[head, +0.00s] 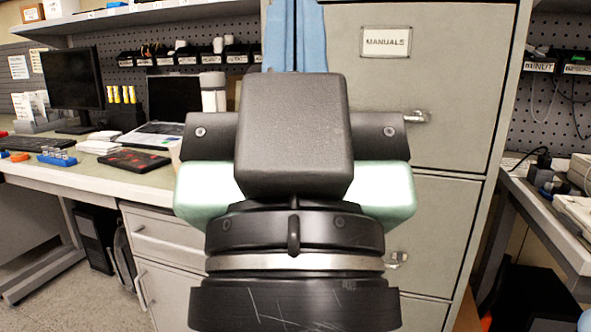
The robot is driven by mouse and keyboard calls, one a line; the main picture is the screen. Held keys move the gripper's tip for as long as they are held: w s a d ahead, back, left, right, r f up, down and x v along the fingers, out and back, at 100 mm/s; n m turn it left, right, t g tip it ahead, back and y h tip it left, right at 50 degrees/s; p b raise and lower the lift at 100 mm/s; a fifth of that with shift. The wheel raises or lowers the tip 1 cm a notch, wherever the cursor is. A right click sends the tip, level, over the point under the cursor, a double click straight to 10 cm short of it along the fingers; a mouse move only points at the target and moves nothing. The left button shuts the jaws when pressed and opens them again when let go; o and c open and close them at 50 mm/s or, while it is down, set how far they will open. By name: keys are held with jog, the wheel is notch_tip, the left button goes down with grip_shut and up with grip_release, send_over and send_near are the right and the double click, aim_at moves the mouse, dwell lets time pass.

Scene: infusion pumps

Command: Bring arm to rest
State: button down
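The end of my arm fills the middle of the head view. The black block of my gripper (294,135) stands upright on a black wrist with a silver ring. Dark side pieces stick out left and right of it, with pale green-white parts below them. I cannot tell whether these pale parts belong to my gripper. No fingertips show, so whether it is open, shut or holding something is hidden.
A grey filing cabinet (441,120) labelled MANUALS stands behind my arm. A desk (95,178) at left holds a monitor (73,79), laptop (178,104) and small items. A bench (545,215) with devices stands at right. Floor shows at lower left.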

notch_tip(320, 180, up, 32)
jog(key=p, duration=3)
jog(key=shift+r, duration=0.15)
